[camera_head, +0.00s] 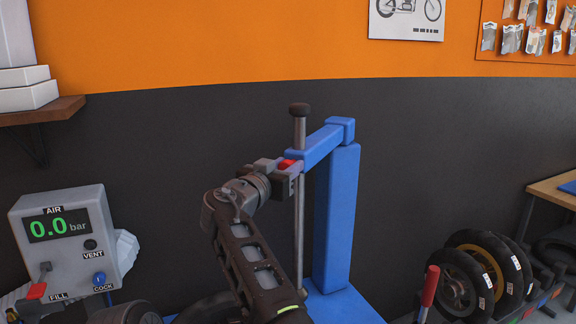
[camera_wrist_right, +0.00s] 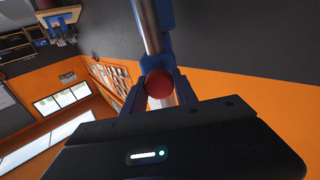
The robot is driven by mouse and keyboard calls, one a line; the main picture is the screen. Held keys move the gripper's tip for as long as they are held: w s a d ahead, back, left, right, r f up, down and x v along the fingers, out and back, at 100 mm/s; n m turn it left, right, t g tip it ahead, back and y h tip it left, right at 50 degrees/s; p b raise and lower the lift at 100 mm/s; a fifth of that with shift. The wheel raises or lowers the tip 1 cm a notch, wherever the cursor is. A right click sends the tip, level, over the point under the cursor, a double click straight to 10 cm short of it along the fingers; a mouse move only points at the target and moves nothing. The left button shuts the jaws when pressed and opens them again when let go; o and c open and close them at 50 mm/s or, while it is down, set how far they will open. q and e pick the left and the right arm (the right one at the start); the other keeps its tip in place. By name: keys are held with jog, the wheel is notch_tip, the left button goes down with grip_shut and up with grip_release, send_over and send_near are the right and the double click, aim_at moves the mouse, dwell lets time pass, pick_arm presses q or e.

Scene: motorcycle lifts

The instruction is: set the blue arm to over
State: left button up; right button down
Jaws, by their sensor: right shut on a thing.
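The blue arm (camera_head: 322,147) reaches out from the top of a blue column (camera_head: 338,220), beside a vertical steel rod (camera_head: 299,205) with a dark knob on top. A red knob (camera_head: 286,164) is at the arm's near end. My right gripper (camera_head: 280,170) is shut on this red knob, and its fingers partly hide it. In the right wrist view the round red knob (camera_wrist_right: 159,84) sits between the two fingers, with the steel rod (camera_wrist_right: 149,28) beyond it. My left gripper is not in view.
An air box (camera_head: 66,240) reading 0.0 bar stands at the left, below a wooden shelf (camera_head: 45,112). Tyres (camera_head: 490,270) and a red-handled lever (camera_head: 430,285) are at the lower right, near a wooden bench (camera_head: 556,190). A dark wall is behind the column.

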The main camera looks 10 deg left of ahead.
jog(key=c, duration=1.2)
grip_release()
jog(key=shift+a+f, duration=0.2)
jog(key=shift+a, duration=0.05)
jog(key=shift+o, duration=0.9)
jog(key=shift+d+r, duration=0.1)
jog(key=shift+s+b, duration=0.35)
jog(key=shift+b, duration=0.15)
jog(key=b+v, duration=0.5)
jog(key=v, duration=0.2)
jog(key=shift+b, duration=0.4)
jog(key=shift+s, duration=0.1)
